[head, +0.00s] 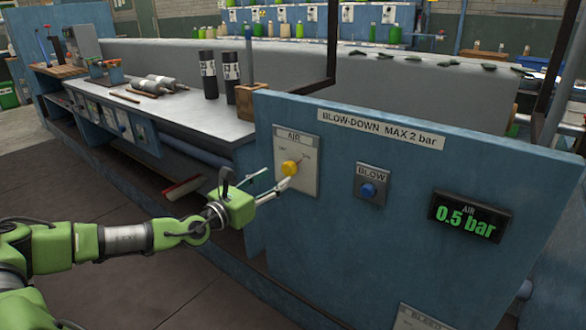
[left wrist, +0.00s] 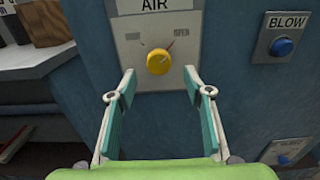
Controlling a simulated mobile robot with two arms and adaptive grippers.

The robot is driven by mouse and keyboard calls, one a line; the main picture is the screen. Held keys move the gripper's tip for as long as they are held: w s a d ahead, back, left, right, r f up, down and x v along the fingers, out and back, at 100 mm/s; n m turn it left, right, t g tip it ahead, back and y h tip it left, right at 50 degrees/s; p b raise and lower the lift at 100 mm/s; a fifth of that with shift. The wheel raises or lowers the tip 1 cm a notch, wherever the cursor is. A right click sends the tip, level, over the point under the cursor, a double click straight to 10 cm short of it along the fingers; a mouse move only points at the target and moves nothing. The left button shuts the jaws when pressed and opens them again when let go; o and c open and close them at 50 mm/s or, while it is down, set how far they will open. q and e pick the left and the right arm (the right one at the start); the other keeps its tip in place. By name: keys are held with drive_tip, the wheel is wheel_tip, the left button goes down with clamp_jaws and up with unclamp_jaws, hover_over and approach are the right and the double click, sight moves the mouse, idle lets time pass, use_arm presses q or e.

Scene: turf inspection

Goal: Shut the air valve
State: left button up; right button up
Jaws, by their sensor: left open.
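The air valve is a round yellow knob (head: 290,168) on a pale plate marked AIR (head: 308,150), on the blue panel. In the left wrist view the knob (left wrist: 159,62) sits just beyond my fingertips, midway between them. Its pointer mark leans up and right, toward a label that seems to read OPEN; the left label is too small to read. My left gripper (head: 277,179) is open and empty, with its fingers (left wrist: 159,76) pointing at the plate. I cannot tell whether a finger touches the knob or plate. My right gripper is not in view.
A blue BLOW button (head: 369,190) is to the right of the valve, and a display (head: 469,216) reads 0.5 bar. A grey-topped bench (head: 190,108) with dark cylinders (head: 208,74) and tools stands left of the panel. Dark floor (head: 90,190) lies open at the left.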

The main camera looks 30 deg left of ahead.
sight(287, 170)
use_arm(q)
drive_tip(key=shift+w+d+p, duration=0.15)
drive_tip(key=shift+w+p, duration=0.1)
drive_tip(key=shift+w, duration=1.5)
drive_tip(key=shift+w+d+p, duration=0.15)
drive_tip(key=shift+w+p, duration=0.1)
drive_tip(key=shift+w, duration=1.5)
drive_tip(key=c, duration=1.1)
